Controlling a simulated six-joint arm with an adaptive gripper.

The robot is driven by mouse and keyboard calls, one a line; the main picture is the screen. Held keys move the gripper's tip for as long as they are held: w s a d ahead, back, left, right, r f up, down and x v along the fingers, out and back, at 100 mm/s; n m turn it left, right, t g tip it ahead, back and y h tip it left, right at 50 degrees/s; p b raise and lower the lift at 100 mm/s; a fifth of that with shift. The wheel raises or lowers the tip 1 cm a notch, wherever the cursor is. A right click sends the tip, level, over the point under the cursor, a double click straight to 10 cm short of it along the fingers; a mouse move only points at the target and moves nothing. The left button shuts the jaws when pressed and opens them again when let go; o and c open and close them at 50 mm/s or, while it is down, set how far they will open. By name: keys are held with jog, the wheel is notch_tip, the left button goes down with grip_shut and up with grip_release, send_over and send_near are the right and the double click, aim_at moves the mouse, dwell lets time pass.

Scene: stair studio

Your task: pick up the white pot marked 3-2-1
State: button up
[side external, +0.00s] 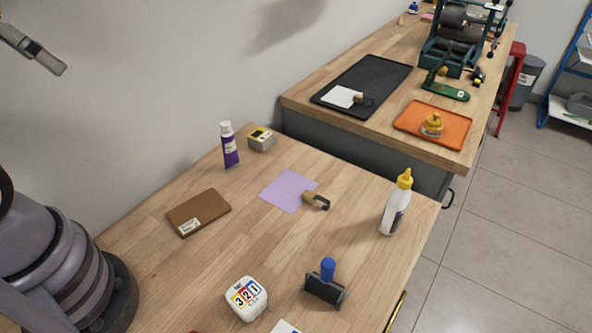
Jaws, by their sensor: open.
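The white pot marked 3-2-1 (246,298) stands on the wooden bench near the bottom centre of the side external view. Its label has blue, red and yellow patches above the digits. Nothing is touching it. Part of my gripper (42,52) shows at the upper left edge, high above the bench and far from the pot. It is open, with no object visible at it; the rest of it is cut off by the frame.
A blue-handled black roller (326,284) stands close right of the pot. A white bottle with yellow cap (395,205), brown pad (198,212), purple sheet (285,191), purple tube (229,146) and small yellow-and-white box (261,139) stand farther back. Bare wood lies between them.

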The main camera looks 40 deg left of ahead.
jog(key=w+d+f+n+g+h, duration=0.3)
jog(key=d+f+g+h, duration=0.35)
jog(key=f, duration=0.25)
jog(key=w+d+f+n+g+h, duration=0.25)
jog(key=d+f+g+h, duration=0.25)
jog(key=d+f+g, duration=0.3)
notch_tip(320, 180, down, 14)
jog(key=d+n+t+h, duration=0.3)
jog(key=n+t+h, duration=0.3)
jog(key=n, duration=0.3)
send_near(257, 308)
jog(key=shift+a+f+n, duration=0.1)
jog(key=shift+f+n, duration=0.05)
jog(key=shift+n, duration=0.2)
jog(key=shift+s+d, duration=0.1)
jog(key=shift+d, duration=0.45)
jog(key=shift+s+d, duration=0.25)
jog(key=shift+d, duration=1.3)
jog(key=shift+s+d, duration=0.2)
jog(key=shift+d, duration=1.4)
jog(key=shift+c, duration=0.3)
